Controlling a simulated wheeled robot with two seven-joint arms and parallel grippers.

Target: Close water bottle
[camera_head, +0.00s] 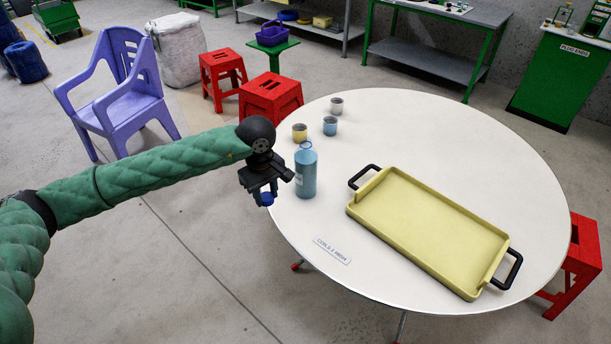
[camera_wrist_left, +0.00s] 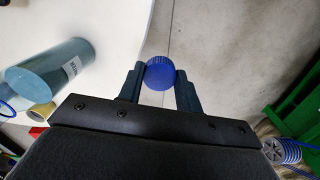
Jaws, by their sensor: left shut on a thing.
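A blue-grey water bottle (camera_head: 306,172) stands upright on the white round table near its left edge. In the left wrist view the bottle (camera_wrist_left: 48,70) shows at the left with a label on its side. My left gripper (camera_head: 267,197) is left of the bottle, apart from it, beyond the table's edge. It is shut on a dark blue cap (camera_wrist_left: 160,74), held between the fingertips; the cap also shows in the head view (camera_head: 267,199). My right gripper is not in view.
The white table (camera_head: 400,125) carries a yellow tray (camera_head: 430,230) with black handles at the right. A purple chair (camera_head: 122,85) and red stools (camera_head: 271,98) stand beyond.

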